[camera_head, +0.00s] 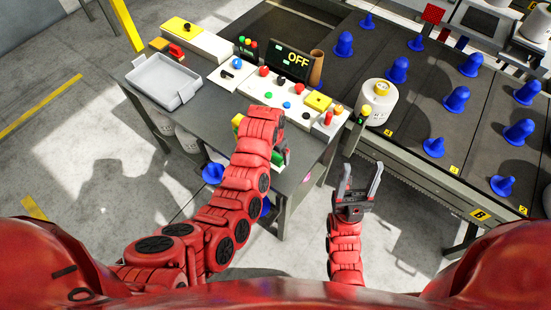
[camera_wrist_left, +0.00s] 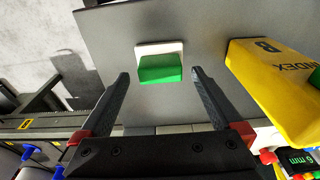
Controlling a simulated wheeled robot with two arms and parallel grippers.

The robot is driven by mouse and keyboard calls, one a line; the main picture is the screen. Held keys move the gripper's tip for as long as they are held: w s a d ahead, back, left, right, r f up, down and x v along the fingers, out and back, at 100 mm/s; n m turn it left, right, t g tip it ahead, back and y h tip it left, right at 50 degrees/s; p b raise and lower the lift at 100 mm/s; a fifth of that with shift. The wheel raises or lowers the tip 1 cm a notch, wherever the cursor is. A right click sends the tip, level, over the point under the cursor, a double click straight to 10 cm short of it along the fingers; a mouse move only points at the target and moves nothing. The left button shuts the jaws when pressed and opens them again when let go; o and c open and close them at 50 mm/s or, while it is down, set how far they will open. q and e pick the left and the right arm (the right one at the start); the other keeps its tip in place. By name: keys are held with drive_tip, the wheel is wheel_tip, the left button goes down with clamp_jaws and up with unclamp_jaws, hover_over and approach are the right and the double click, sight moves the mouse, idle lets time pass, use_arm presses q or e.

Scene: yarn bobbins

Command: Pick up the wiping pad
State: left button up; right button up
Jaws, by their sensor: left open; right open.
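The wiping pad (camera_wrist_left: 160,68), a green block with a white part along its far side, lies on the grey table top in the left wrist view. My left gripper (camera_wrist_left: 160,75) is open and empty above the table, its two fingertips on either side of the pad in the picture. I cannot tell its height above the pad. In the head view the left gripper (camera_head: 284,150) is over the table's front right part, and the arm hides much of the pad. My right gripper (camera_head: 358,185) is open and empty, beyond the table's right side.
A yellow INDEX box (camera_wrist_left: 275,85) stands close to the right finger in the wrist view. A grey tray (camera_head: 163,83) and a control panel (camera_head: 262,92) with buttons are on the table (camera_head: 205,112). A rack of blue bobbin cones (camera_head: 398,70) stands on the right.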

use_arm(q)
drive_tip(key=shift+w+f, duration=0.1)
drive_tip(key=shift+f, duration=1.1)
drive_tip(key=shift+c, duration=0.3)
drive_tip(key=c, duration=1.5)
drive_tip(key=shift+r, duration=0.15)
